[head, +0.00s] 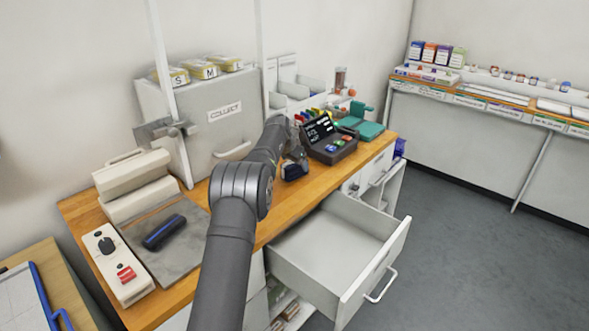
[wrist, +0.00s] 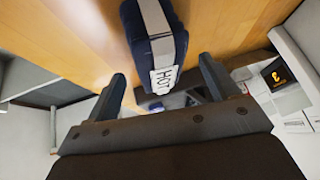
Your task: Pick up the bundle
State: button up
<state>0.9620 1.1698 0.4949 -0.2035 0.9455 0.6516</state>
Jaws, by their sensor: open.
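A dark navy bundle (wrist: 172,40) with a white band and a lettered white tag lies on the wooden counter (wrist: 75,40). In the head view the bundle (head: 295,171) sits near the counter's front edge, partly hidden by my arm. My gripper (wrist: 162,70) is open, with one finger on each side of the bundle's near end in the wrist view. I cannot tell whether the fingers touch it. In the head view my gripper (head: 296,152) is just above the bundle. A second, blue roll (head: 164,232) lies on a grey mat (head: 185,268) at the left.
A dark device with coloured buttons (head: 329,138) stands right of the bundle. An open, empty-looking drawer (head: 335,243) juts out below the counter. A grey "COLLECT" box (head: 215,92) stands behind my arm. A white heat-press-like unit (head: 133,183) and a control box (head: 117,264) are at the left.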

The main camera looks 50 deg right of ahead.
jog(key=c, duration=1.2)
jog(key=shift+r, duration=0.1)
